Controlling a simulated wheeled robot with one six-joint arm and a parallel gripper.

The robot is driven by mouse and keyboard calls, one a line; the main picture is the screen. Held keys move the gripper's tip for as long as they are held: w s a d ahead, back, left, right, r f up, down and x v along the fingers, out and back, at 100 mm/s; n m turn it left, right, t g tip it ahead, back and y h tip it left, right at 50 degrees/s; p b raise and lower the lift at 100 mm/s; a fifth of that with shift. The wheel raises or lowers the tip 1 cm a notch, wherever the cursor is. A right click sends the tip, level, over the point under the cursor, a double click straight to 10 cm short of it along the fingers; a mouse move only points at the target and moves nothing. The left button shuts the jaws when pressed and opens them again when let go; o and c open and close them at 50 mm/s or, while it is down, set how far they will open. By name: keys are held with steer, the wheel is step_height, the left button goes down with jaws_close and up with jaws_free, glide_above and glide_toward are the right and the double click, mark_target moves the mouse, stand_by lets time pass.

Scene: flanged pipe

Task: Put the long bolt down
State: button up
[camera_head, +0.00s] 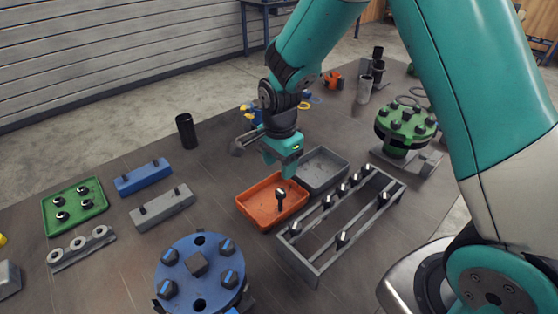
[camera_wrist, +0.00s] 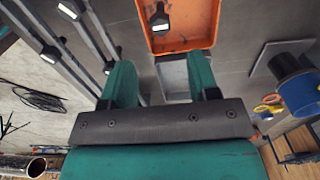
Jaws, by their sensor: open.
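A dark bolt with a pale mark on its head (camera_head: 280,194) is in the orange tray (camera_head: 248,213), apart from the gripper. It looks like the long bolt. The wrist view also shows this bolt (camera_wrist: 159,19) in the orange tray (camera_wrist: 205,12), at the top of the picture. My gripper (camera_head: 280,169) hangs above the trays, near the back edge of the orange one. In the wrist view my gripper (camera_wrist: 161,68) has its two green fingers spread, with nothing between them. The bolt's lower end is hard to make out.
A grey tray (camera_head: 322,169) stands right beside the orange one. A grey rack with several bolts (camera_head: 311,258) lies to its front right. A blue flange (camera_head: 197,264) with bolts stands in front, and a green flange (camera_head: 405,124) at the back right. A black cylinder (camera_head: 186,131) stands at the left.

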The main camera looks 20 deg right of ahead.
steer(key=s+a+r+n+y, duration=0.2)
steer(key=s+a+r+n, duration=0.1)
steer(key=s+r+n, duration=0.6)
steer(key=s+a+r+n+y, duration=0.2)
steer(key=s+a+r+n, duration=0.1)
steer(key=s+r+n, duration=0.6)
steer(key=s+n, duration=0.3)
steer(key=s, duration=0.2)
steer(key=shift+a+n, duration=0.15)
steer(key=shift+n, duration=0.15)
